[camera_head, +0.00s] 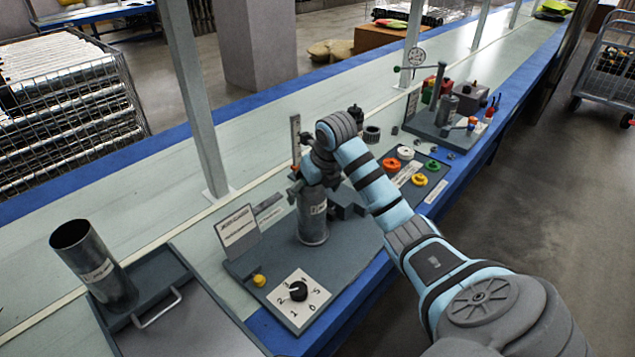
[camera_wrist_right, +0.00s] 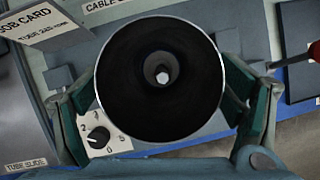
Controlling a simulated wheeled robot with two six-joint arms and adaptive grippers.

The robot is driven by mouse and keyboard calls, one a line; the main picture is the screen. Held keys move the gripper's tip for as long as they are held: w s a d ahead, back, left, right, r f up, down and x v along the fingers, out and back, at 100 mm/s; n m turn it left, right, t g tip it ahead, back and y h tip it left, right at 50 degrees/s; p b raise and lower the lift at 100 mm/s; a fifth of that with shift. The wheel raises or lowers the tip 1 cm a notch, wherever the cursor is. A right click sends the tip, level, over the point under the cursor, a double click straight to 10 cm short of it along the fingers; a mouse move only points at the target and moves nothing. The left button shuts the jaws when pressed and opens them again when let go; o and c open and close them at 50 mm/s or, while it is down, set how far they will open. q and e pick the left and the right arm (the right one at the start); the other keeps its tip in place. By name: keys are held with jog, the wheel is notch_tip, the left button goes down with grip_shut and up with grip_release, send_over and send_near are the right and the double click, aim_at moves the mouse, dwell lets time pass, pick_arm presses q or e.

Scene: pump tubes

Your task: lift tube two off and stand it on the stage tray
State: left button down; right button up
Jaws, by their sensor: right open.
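A grey metal tube (camera_head: 312,222) with a white label stands upright on the dark grey station plate (camera_head: 345,262). In the right wrist view I look down into its open mouth (camera_wrist_right: 160,22); a round post with a bright centre shows inside. My right gripper (camera_head: 314,178) is at the tube's top, with its fingers open on either side of the tube (camera_wrist_right: 165,90). I cannot tell whether a finger touches it. Another labelled tube (camera_head: 98,272) stands at the far end of the stage tray (camera_head: 195,335) at the left. My left gripper is out of view.
A dial (camera_head: 298,291), a yellow button (camera_head: 259,281) and a job card (camera_head: 237,230) are on the station plate. The tray has a raised handle (camera_head: 158,308). Coloured rings (camera_head: 405,153) lie beyond my right arm. A post (camera_head: 190,95) rises behind. The tray's near part is clear.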

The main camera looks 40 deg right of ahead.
jog(key=shift+w+f, duration=0.15)
jog(key=shift+f, duration=0.2)
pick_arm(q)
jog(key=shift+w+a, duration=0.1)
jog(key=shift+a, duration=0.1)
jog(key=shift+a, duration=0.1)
pick_arm(e)
jog(key=c, duration=1.6)
jog(key=o, duration=0.8)
jog(key=c, duration=0.7)
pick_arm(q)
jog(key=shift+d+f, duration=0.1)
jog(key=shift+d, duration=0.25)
